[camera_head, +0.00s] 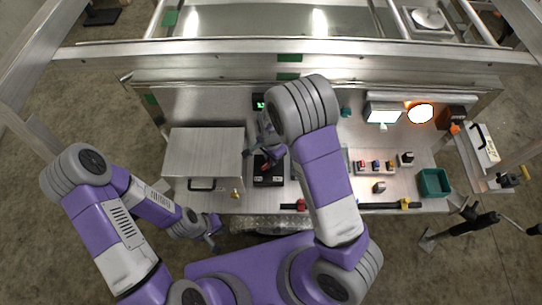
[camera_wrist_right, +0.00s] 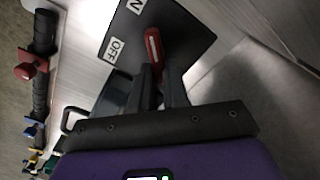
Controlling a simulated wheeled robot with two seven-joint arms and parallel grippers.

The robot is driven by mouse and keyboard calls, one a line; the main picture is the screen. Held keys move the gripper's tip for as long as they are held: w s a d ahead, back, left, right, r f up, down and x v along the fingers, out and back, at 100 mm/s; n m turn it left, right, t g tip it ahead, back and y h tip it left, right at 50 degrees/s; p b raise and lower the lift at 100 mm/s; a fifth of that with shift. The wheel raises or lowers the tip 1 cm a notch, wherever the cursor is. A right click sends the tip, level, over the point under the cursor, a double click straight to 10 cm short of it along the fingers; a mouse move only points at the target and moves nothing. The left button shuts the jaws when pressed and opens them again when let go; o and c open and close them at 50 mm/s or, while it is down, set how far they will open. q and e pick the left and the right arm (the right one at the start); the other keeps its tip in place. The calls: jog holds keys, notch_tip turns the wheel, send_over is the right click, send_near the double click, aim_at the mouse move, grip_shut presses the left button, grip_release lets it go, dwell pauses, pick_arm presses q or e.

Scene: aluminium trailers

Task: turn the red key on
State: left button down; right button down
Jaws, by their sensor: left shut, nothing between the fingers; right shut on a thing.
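The red key (camera_wrist_right: 153,45) stands on a black panel (camera_wrist_right: 185,35) in the right wrist view. White labels are beside it, one reading "OFF" (camera_wrist_right: 114,49) and one cut off at the top edge, showing "N" (camera_wrist_right: 136,5). My right gripper (camera_wrist_right: 160,75) is shut on the red key, its two dark fingers at the key's near end. In the head view the black box (camera_head: 269,181) sits on the metal table, and my right gripper (camera_head: 267,156) is over it, hiding much of the key. My left gripper (camera_head: 211,239) is shut and empty near the table's front edge.
A metal box with a black handle (camera_head: 205,150) stands left of the black box. A green bin (camera_head: 434,182), small coloured switches (camera_head: 376,167) and a lit screen (camera_head: 383,113) are to the right. Red and yellow clamps line the front edge.

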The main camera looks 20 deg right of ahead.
dwell(0.3)
jog(key=c, duration=1.1)
grip_release()
notch_tip(320, 180, up, 8)
jog(key=shift+f+p, duration=0.15)
jog(key=shift+p, duration=0.9)
